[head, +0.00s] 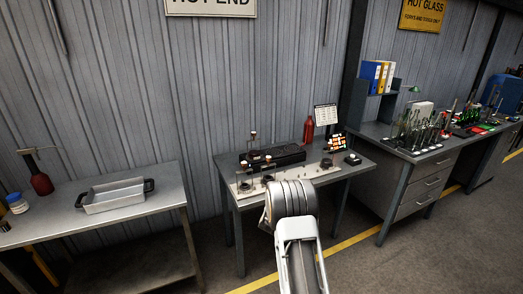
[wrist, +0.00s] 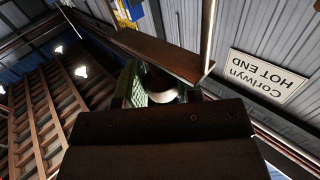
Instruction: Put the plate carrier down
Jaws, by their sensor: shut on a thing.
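In the wrist view my gripper (wrist: 160,88) is seen close up, its dark body filling the lower middle. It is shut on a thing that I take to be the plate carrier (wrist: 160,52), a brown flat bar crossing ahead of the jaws. A pale rounded part shows below the bar, and most of the rest is hidden. The view is tilted upward and upside down, with wall and roof behind and no surface under the carrier in sight. In the head view my arm hides the gripper and carrier in front of the middle table (head: 225,165).
The middle table bears a black unit (head: 272,157), a pale board with small fittings, a red bottle (head: 308,130) and a small screen. A left table (head: 150,212) holds a metal tray (head: 115,195). A desk (head: 415,190) crowded with tools stands right. Open floor lies in front.

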